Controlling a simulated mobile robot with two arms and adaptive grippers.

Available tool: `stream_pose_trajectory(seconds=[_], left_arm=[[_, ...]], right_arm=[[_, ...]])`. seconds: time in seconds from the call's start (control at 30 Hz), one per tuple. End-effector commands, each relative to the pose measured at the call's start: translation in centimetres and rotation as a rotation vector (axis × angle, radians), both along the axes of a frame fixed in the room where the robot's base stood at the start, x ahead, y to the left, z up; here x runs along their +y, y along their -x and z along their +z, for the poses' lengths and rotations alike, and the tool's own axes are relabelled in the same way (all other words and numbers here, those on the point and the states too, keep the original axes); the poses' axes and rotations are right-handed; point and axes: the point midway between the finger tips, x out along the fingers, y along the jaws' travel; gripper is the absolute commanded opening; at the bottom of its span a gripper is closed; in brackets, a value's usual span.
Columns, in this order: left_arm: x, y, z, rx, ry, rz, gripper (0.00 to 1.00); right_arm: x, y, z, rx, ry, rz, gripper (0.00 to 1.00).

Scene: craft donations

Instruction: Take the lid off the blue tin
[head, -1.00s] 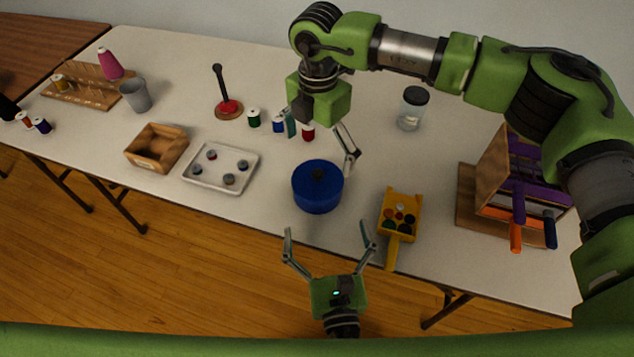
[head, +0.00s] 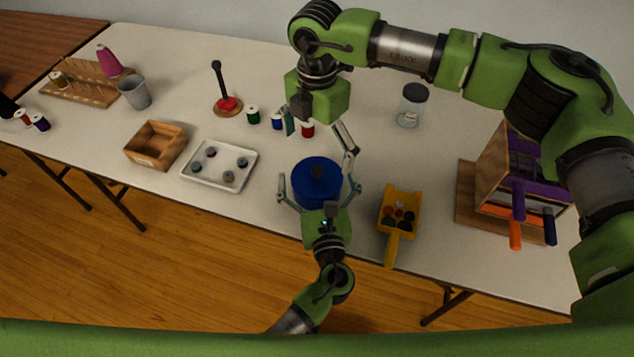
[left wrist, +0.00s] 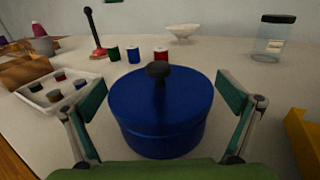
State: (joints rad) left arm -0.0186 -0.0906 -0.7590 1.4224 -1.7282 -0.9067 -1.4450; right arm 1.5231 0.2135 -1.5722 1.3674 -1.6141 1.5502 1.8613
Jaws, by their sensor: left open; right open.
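The blue tin (head: 316,190) stands upright near the front edge of the table, with its blue lid (left wrist: 130,86) on top. A dark knob (left wrist: 157,70) sits at the middle of the lid. My left gripper (head: 319,187) is open, with one finger on each side of the tin. In the left wrist view both fingers show a gap to the tin's wall. My right gripper (head: 320,142) is open and empty, pointing down above and behind the tin. One of its fingers shows close to the tin's right edge in the head view.
A white tray (head: 190,180) with several small items is left of the tin. A yellow scoop-like holder (head: 398,225) is close on the right. Thread spools (head: 252,116) and a jar (head: 411,108) stand behind. A wooden rack (head: 470,205) is far right.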

Motion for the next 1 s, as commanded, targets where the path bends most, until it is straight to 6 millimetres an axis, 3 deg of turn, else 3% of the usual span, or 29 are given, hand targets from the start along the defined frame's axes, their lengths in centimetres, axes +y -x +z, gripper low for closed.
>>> stream_pose_trajectory(seconds=[0.17, 0.3, 0.4, 0.67, 1.0], left_arm=[[0.0, 0.0, 0.0, 0.000, 0.001, 0.000, 1.00], [0.0, 0.0, 0.0, 0.000, 0.001, 0.000, 0.64], [0.0, 0.0, 0.0, 0.000, 0.001, 0.000, 0.45], [0.0, 0.0, 0.0, 0.000, 0.001, 0.000, 0.45], [0.0, 0.0, 0.0, 0.000, 0.001, 0.000, 0.45]], right_arm=[[0.0, 0.0, 0.0, 0.000, 0.000, 0.000, 0.98], [0.0, 0.0, 0.0, 0.000, 0.000, 0.000, 0.98], [0.0, 0.0, 0.0, 0.000, 0.000, 0.000, 1.00], [0.2, 0.7, -0.2, 0.005, -0.034, 0.141, 1.00], [-0.2, 2.7, 0.4, -0.075, -0.167, 0.765, 1.00]])
